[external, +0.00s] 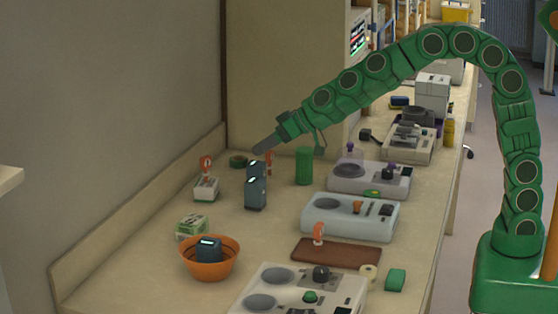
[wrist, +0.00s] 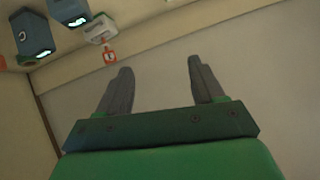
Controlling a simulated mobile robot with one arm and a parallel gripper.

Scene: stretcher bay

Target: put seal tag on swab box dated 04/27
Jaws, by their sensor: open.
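My gripper (external: 259,149) is above the back of the bench, over the dark blue-grey boxes. In the wrist view its two grey fingers (wrist: 160,68) are apart with nothing between them. One orange-and-white tag (external: 206,164) stands at a white-and-green box (external: 205,189); another (external: 319,233) stands on a brown board (external: 338,254). A third orange piece (external: 269,161) is partly hidden behind the dark boxes (external: 256,192). The wrist view shows a red-and-white tag (wrist: 110,55) beside a pale box (wrist: 100,30) and blue-grey boxes (wrist: 33,36). I cannot read any date or tell which box is 04/27.
An orange bowl (external: 209,268) holds a dark box (external: 208,250). A green-and-white box (external: 192,228) lies behind it. A green cylinder (external: 304,166) and several pale devices (external: 350,218) line the right side. A wall and raised bench edge bound the left.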

